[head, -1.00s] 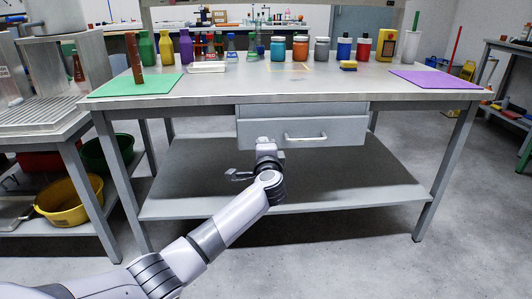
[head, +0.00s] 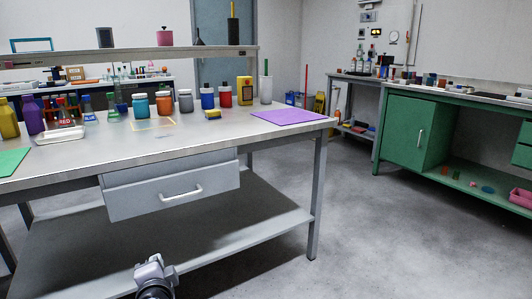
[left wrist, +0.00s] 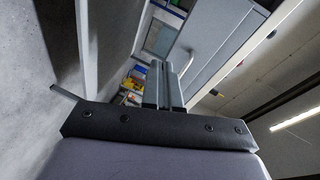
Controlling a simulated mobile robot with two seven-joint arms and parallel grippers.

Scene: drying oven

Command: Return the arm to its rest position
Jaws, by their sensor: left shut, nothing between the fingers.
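My left gripper (head: 152,268) shows at the bottom edge of the head view, in front of the grey table's lower shelf. The rest of the arm is cut off below the picture. In the left wrist view its two grey fingers (left wrist: 164,84) are together with nothing between them. The closed-looking grey drawer (head: 150,193) with a pale bar handle (head: 183,192) hangs under the tabletop, up and to the right of the gripper. The gripper is apart from the handle. My right gripper is in neither current view.
The grey table (head: 200,135) carries bottles, jars and a purple mat (head: 288,117). Its lower shelf (head: 225,238) lies near my left gripper. A green cabinet bench (head: 410,130) stands at the right. The floor (head: 390,235) between them is clear.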

